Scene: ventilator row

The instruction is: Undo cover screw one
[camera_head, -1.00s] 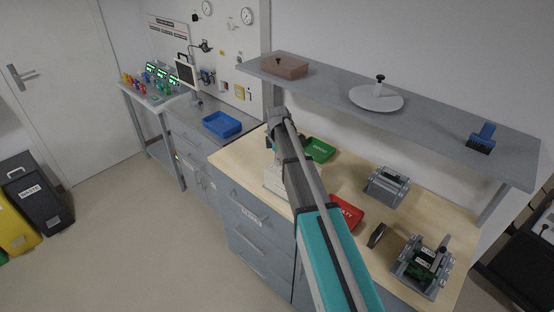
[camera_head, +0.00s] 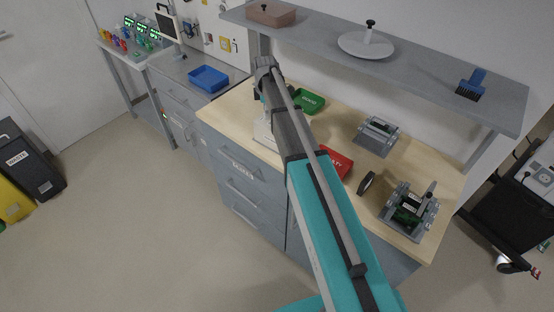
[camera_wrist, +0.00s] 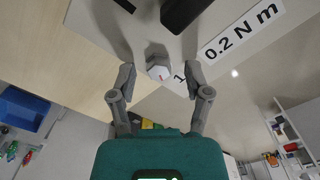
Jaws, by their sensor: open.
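In the head view my arm reaches over the bench's left end, beside a white block (camera_head: 265,134); my fingertips are hidden there. Grey fixtures stand on the bench, one at the back (camera_head: 377,135) and one with a green part (camera_head: 409,209) at front right. No cover screw can be made out.
A green tray (camera_head: 309,102) and a red tray (camera_head: 340,164) lie on the wooden bench (camera_head: 350,203). A dark ring-like object (camera_head: 367,183) stands by the front fixture. A shelf (camera_head: 420,72) overhangs the back. A blue tray (camera_head: 208,75) is on the left cabinet.

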